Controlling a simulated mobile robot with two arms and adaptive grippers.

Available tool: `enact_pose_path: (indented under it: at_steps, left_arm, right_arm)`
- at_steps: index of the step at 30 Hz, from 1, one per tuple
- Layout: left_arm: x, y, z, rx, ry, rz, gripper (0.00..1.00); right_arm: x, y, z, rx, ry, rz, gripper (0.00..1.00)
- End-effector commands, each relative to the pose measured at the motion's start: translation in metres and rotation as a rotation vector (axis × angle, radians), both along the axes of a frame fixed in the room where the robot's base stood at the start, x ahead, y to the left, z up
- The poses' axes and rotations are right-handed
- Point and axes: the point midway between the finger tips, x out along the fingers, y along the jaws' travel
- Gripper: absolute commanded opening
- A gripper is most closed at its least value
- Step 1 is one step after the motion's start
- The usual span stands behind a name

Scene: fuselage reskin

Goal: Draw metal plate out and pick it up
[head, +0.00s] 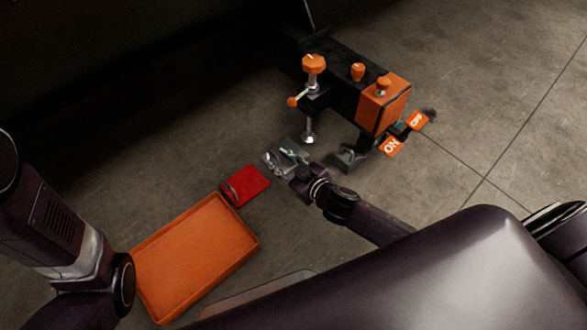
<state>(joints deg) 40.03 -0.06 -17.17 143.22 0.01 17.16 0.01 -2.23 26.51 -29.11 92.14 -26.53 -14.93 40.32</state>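A small grey metal plate (271,162) lies at the middle of the head view, between the red pad and the machine. My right gripper (287,159) is over this plate, with its fingers at or very near the surface. The fingers are small and dark, so I cannot tell whether they are open or shut, or whether they touch the plate. My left arm comes in at the left edge, but its gripper does not show.
A red pad (250,183) lies beside the plate. An empty orange tray (200,250) is nearer me. A black machine with an orange box (385,105), knobs and a clamp (310,100) stands beyond the plate. ON and OFF labels (391,147) are at its right.

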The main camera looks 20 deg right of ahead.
Motion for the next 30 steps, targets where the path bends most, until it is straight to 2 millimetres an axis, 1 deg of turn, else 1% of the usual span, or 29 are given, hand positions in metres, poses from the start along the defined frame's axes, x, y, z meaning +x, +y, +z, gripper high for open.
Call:
enact_pose_path:
  at_steps: [1, 6, 12, 18, 30]
  left_arm:
    - [0.0, 0.0, 0.0, 0.001, -0.001, 0.0, 0.0]
    - [-0.001, 0.0, 0.0, 0.0, -0.002, 0.0, 0.0]
    - [-0.001, 0.0, 0.0, 0.0, -0.002, 0.0, 0.0]
    - [-0.001, 0.0, 0.0, 0.001, -0.002, 0.0, 0.0]
    - [-0.001, 0.0, 0.0, 0.001, -0.002, 0.0, 0.0]
  right_arm:
    - [-0.012, -0.003, 0.003, 0.001, 0.002, 0.0, 0.28]
    - [-0.042, -0.011, 0.016, 0.0, 0.003, 0.0, 0.28]
    - [-0.067, -0.018, 0.026, 0.001, 0.002, 0.0, 0.28]
    - [-0.076, -0.021, 0.032, 0.0, 0.0, 0.0, 0.28]
    - [-0.077, -0.021, 0.032, 0.0, 0.0, 0.0, 0.28]
